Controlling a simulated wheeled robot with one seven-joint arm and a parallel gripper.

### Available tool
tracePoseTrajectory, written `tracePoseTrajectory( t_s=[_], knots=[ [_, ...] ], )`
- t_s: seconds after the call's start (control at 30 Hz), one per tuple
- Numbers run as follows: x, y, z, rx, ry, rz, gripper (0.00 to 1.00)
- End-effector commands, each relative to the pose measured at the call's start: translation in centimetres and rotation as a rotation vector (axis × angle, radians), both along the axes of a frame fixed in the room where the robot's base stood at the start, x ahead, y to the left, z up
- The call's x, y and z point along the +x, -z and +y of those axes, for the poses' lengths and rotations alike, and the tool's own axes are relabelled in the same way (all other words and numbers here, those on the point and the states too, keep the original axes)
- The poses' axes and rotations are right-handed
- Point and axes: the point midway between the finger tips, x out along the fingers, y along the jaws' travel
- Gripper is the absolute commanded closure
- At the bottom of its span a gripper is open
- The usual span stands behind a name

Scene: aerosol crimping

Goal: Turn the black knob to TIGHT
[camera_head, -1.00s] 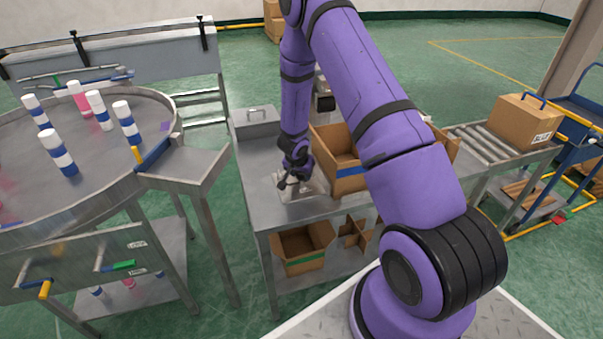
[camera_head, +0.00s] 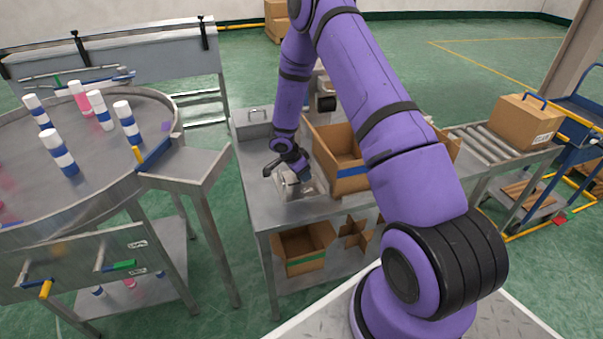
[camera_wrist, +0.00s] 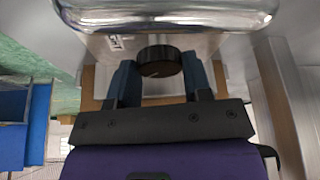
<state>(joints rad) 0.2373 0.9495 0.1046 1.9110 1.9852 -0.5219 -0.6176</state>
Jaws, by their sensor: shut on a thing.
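The black knob (camera_wrist: 160,62) is on a shiny metal unit (camera_wrist: 205,45) in the wrist view, with a pale line on its face. Lettering shows on the metal to its left but is too small to read. My gripper (camera_wrist: 160,70) has one finger on each side of the knob and is shut on it. In the head view my gripper (camera_head: 287,175) is tilted over the small metal unit (camera_head: 296,188) on the steel table (camera_head: 280,210). The knob is hidden there, so its setting cannot be told.
An open cardboard box (camera_head: 340,180) stands just right of my gripper on the table. A round table (camera_head: 100,180) with several white-capped bottles is at the left. A roller conveyor (camera_head: 485,145) with a closed carton (camera_head: 527,122) is at the right.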

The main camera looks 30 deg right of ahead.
Motion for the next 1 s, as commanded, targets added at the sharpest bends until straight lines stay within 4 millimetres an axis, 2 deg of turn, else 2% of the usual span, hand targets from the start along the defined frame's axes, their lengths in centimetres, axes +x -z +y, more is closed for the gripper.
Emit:
tracePoseTrajectory(
  t_s=[0.6, 1.0],
  knots=[
    [0.38, 0.00, -0.21, 0.001, 0.578, -0.001, 0.78],
    [0.49, -0.01, -0.28, 0.000, 0.840, -0.001, 0.78]
  ],
)
